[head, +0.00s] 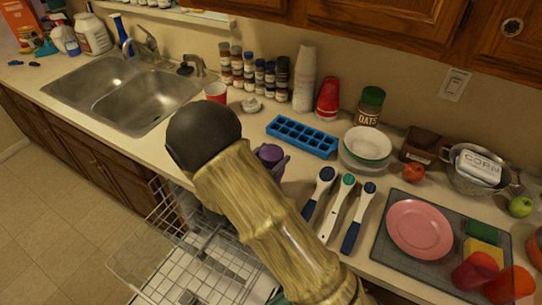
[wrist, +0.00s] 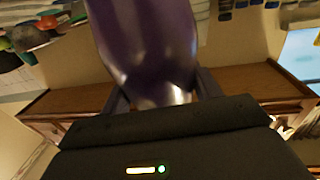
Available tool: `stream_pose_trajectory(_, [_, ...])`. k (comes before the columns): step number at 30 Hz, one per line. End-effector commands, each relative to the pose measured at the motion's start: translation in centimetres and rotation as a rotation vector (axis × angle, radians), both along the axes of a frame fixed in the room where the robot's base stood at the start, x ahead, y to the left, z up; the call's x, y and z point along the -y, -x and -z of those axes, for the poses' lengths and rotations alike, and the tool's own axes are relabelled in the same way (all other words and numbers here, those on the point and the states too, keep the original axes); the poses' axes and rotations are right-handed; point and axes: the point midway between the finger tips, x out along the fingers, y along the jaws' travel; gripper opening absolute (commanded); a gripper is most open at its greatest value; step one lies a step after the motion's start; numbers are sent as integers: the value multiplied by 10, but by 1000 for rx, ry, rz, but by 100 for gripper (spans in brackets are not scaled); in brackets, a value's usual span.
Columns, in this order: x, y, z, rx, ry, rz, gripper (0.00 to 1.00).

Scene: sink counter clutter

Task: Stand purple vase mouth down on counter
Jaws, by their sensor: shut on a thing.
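The purple vase (head: 270,153) shows only in a small part in the head view, just past my forearm and above the counter's front edge. The rest of it is hidden by my arm. In the wrist view the glossy dark purple vase (wrist: 148,45) fills the upper middle, between the two fingers. My gripper (wrist: 163,90) is shut on the vase. I cannot tell which end of the vase is its mouth. The counter (head: 245,125) runs behind it, and I see no clear contact between vase and counter.
A blue ice tray (head: 302,137) lies behind the vase. Three handled utensils (head: 336,210) lie to its right, near a grey mat with a pink plate (head: 419,229). A red cup (head: 216,92) stands by the sink (head: 125,95). An open dishwasher rack (head: 150,265) is below.

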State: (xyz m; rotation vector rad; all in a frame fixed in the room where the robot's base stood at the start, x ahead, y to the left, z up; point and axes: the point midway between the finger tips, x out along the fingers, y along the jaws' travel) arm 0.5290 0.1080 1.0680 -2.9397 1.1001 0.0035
Motion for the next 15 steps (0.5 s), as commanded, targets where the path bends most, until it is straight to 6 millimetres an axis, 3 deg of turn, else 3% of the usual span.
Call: stream_pose_trajectory(15, [0,0,6,2,1,0,28])
